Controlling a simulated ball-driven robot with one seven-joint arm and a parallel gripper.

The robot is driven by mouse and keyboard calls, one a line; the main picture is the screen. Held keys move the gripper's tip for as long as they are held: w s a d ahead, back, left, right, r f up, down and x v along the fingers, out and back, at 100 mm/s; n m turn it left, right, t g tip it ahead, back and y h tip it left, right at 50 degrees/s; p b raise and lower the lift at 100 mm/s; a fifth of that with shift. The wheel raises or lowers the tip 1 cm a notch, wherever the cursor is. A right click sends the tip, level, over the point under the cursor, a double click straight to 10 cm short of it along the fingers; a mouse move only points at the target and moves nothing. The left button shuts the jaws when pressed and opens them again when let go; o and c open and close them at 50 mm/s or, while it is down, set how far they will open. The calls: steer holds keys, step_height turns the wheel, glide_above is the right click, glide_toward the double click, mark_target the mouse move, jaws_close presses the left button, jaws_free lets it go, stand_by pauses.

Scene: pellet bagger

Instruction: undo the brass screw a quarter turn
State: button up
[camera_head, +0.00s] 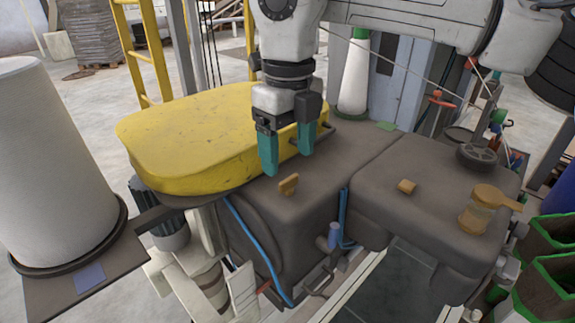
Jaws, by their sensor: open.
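A small brass-coloured screw with a flat, wing-like head (288,184) stands on the left part of the dark brown machine top (330,165), close to the yellow cover. My gripper (288,163) points down with its two teal fingers spread apart and nothing between them. In the picture the fingertips are just above and behind the screw, with a gap to it. I cannot tell the exact height from this single view.
A worn yellow cover (190,150) lies left of my gripper. A short tan cylinder (406,187) and a tan-lidded clear piece (478,218) sit on the right block, with a dark handwheel (477,156) behind. A large white cylinder (50,170) stands at left.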

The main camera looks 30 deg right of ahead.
mark_target(289, 178)
steer(key=shift+f+p, duration=0.35)
steer(key=shift+f, duration=1.95)
steer(key=c, duration=1.1)
